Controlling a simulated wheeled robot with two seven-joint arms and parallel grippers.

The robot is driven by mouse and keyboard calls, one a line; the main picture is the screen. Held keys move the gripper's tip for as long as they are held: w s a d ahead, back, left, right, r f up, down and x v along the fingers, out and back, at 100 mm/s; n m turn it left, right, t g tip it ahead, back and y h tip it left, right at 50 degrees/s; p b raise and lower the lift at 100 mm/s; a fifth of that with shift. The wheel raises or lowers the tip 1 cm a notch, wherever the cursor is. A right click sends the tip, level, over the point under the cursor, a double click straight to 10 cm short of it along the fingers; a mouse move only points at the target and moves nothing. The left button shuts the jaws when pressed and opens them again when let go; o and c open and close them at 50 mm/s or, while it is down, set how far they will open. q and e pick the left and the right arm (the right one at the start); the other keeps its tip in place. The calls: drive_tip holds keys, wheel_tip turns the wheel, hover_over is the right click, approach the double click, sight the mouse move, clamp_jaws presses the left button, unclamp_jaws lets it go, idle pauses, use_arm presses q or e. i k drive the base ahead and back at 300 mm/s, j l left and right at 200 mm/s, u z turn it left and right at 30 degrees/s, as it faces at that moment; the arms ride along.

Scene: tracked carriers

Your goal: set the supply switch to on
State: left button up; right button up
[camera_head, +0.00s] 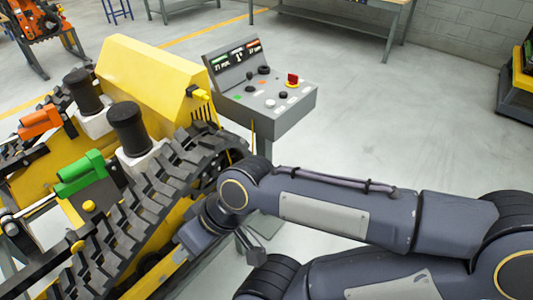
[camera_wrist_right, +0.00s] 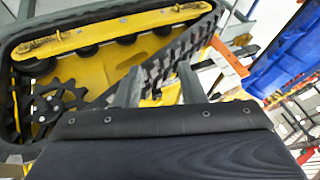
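The grey control console (camera_head: 270,105) stands on a post beyond the yellow tracked carrier. On its sloped top sit a red knob on a yellow base (camera_head: 292,80), black knobs and small coloured buttons. I cannot read the labels, so which control is the supply switch, and its setting, is unclear. My right gripper (camera_head: 250,245) is low beside the carrier's track, well below and in front of the console. In the right wrist view its two fingers (camera_wrist_right: 158,80) stand apart with nothing between them. My left gripper is not in view.
The yellow carrier (camera_head: 150,70) with black rubber track (camera_head: 150,215) fills the left, close to my right gripper. Orange (camera_head: 40,121) and green (camera_head: 80,172) parts and black cylinders stand on it. Grey floor is clear right of the console. A blue bin (camera_wrist_right: 280,45) shows in the wrist view.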

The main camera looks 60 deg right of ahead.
sight(292, 79)
drive_tip(key=z, duration=2.1)
drive_tip(key=i+u, duration=0.1)
drive_tip(key=u, duration=0.25)
drive_tip(key=l+u, duration=0.15)
drive_tip(key=u, duration=0.2)
drive_tip(key=i+l+u, duration=0.1)
drive_tip(key=u, duration=0.2)
drive_tip(key=i+l+u, duration=0.1)
drive_tip(key=l, duration=0.35)
drive_tip(key=i+l+u, duration=0.15)
drive_tip(key=l, duration=0.3)
drive_tip(key=i+l+u, duration=0.1)
drive_tip(key=l, duration=0.4)
drive_tip(key=i+l+u, duration=0.1)
drive_tip(key=l, duration=0.4)
drive_tip(key=i+l+u, duration=0.15)
drive_tip(key=l, duration=0.35)
drive_tip(key=i, duration=0.05)
